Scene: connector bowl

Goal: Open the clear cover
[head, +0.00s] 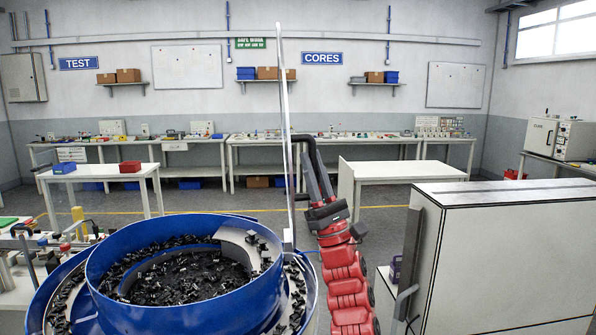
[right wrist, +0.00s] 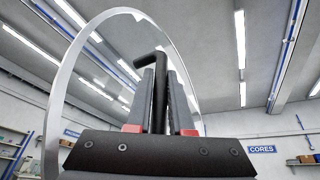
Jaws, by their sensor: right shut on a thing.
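The clear cover (head: 284,120) stands upright, seen almost edge-on, at the right rim of the blue bowl (head: 115,295). In the right wrist view its round clear rim (right wrist: 58,100) arcs up past my fingers. Black connectors (head: 190,275) lie in the open bowl. My right gripper (head: 312,172) is just right of the cover, pointing up. It is shut on the cover's black handle (head: 313,150); the handle (right wrist: 159,92) also shows between the fingers in the right wrist view. My left gripper is not in view.
A white cabinet (head: 510,255) with a black-edged top stands at the right. A white table (head: 405,170) and long benches stand farther back. Fixtures (head: 20,265) sit left of the bowl. Grey floor lies open behind it.

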